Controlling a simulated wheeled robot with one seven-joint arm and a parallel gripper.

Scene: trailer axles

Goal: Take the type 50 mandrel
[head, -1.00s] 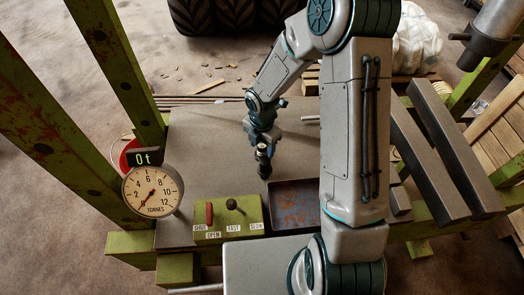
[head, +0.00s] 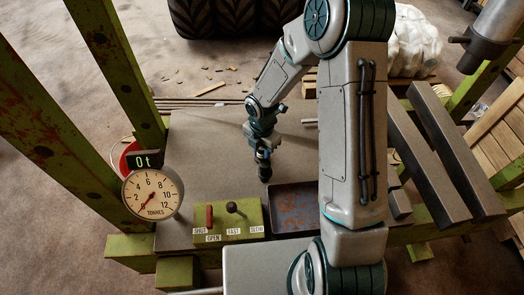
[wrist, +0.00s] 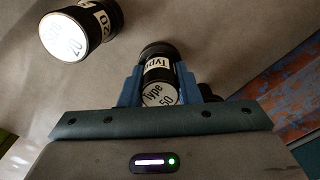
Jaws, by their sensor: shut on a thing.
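The type 50 mandrel (wrist: 158,72) is a dark cylinder with a white "Type 50" label on its end face and a white band on its side. In the wrist view my gripper (wrist: 159,82) has its blue fingers on both sides of it and is shut on it. In the head view my gripper (head: 263,143) is over the grey bench, with the dark mandrel (head: 265,172) upright below it. I cannot tell whether its lower end touches the bench.
A dark tray (head: 294,199) with a rusty, bluish floor lies right of the mandrel. A green lever box (head: 229,220) and a round tonnes gauge (head: 153,193) reading 0t are at the front left. Green press posts (head: 118,75) and grey bars (head: 440,145) flank the bench (head: 205,150).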

